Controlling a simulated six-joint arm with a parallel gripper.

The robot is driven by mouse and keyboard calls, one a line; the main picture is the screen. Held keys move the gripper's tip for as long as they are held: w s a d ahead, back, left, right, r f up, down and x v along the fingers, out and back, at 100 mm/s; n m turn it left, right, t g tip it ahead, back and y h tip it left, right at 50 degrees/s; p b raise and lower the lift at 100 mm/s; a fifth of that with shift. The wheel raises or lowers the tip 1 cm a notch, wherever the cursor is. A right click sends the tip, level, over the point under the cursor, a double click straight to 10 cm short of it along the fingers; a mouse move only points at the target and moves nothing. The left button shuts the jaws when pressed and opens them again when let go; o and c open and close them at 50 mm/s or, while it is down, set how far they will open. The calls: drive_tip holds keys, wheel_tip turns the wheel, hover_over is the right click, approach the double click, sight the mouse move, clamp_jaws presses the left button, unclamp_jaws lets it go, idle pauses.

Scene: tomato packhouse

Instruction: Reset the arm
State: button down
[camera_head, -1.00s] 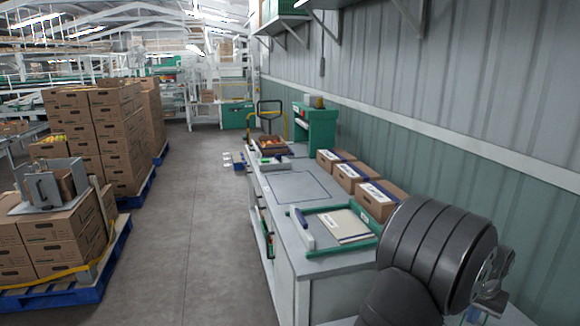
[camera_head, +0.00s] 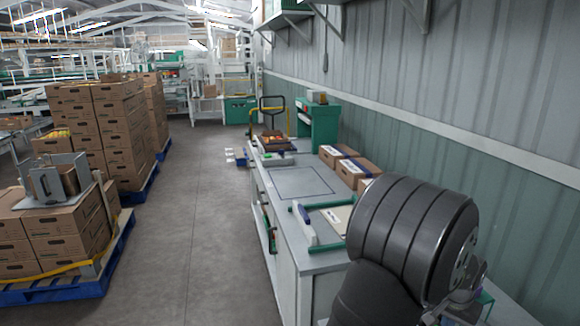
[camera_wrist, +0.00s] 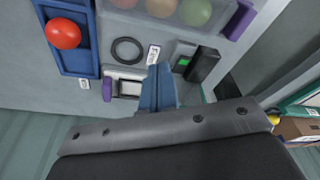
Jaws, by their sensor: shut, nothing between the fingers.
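My gripper (camera_wrist: 158,86) shows in the wrist view as blue-grey fingers closed together, with nothing between them. It appears over a grey worktop; I cannot tell how far above. In the head view my dark arm fills the lower right in front of the bench (camera_head: 292,232), and the gripper end is mostly hidden there.
Cartons (camera_head: 338,155) line the wall. Stacked boxes (camera_head: 115,110) stand left; the aisle floor is clear.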

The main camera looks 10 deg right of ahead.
drive_tip(key=shift+w+d+v, duration=0.1)
drive_tip(key=shift+d+v, duration=0.05)
drive_tip(key=shift+v, duration=0.85)
drive_tip(key=shift+w+d+v, duration=0.1)
drive_tip(key=shift+d+v, duration=0.1)
drive_tip(key=shift+v, duration=0.75)
drive_tip(key=c, duration=2.1)
unclamp_jaws()
drive_tip(key=o, duration=1.1)
drive_tip(key=shift+c, duration=0.2)
drive_tip(key=o, duration=1)
drive_tip(key=shift+m+y, duration=0.4)
drive_tip(key=shift+m, duration=0.5)
drive_tip(key=w+a, duration=0.1)
drive_tip(key=w+a+r, duration=0.1)
drive_tip(key=a, duration=0.1)
drive_tip(key=w+a, duration=0.1)
drive_tip(key=a, duration=0.1)
drive_tip(key=shift+w+r, duration=0.35)
drive_tip(key=shift+o, duration=0.2)
drive_tip(key=w+a+r+m+g+y, duration=0.1)
drive_tip(key=w+a+m, duration=0.1)
drive_tip(key=a, duration=0.4)
drive_tip(key=w+a+r+m, duration=0.2)
drive_tip(key=w+a, duration=0.1)
drive_tip(key=a, duration=0.3)
drive_tip(key=f, duration=1)
drive_tip(key=shift+s+d, duration=0.25)
drive_tip(key=shift+r, duration=0.1)
